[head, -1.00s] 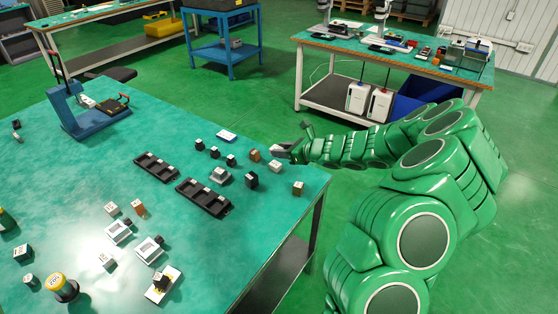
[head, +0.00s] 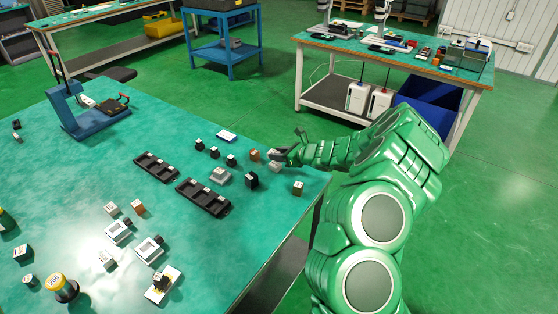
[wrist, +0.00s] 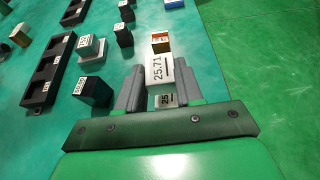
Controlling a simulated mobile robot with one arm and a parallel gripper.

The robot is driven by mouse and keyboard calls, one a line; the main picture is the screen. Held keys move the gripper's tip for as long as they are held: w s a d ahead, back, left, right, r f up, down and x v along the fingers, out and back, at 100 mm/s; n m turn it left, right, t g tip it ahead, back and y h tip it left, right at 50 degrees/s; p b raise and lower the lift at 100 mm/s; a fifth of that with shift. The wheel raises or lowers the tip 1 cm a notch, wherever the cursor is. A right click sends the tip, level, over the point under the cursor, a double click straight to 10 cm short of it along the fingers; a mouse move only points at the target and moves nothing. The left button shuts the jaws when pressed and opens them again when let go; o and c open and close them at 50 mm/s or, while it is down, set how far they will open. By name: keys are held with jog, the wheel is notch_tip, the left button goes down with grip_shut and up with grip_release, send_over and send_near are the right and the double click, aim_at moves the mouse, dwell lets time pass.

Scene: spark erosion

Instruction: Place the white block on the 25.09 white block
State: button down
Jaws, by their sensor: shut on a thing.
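In the wrist view, a white block marked 25.71 (wrist: 159,70) sits between the fingers of my gripper (wrist: 158,82), which is shut on it. A second white face marked "25" (wrist: 166,100) shows between the fingers, nearer the palm. The rest of its marking cannot be read, and most of that block is hidden. Whether the two blocks touch cannot be told. In the head view, my gripper (head: 276,156) is at the right part of the teal table, beside a brown-orange block (head: 255,155). It covers the blocks there.
The brown-orange block also shows in the wrist view (wrist: 160,41), just beyond the held block. A black block (head: 251,181), a grey-white piece (head: 220,175) and a black slotted tray (head: 203,197) stand to the left. Another block (head: 298,188) stands near the table's right edge.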

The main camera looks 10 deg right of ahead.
aim_at(279, 166)
jog(key=shift+f, duration=1.45)
jog(key=c, duration=0.6)
grip_release()
jog(key=shift+c, duration=0.2)
jog(key=shift+d, duration=0.1)
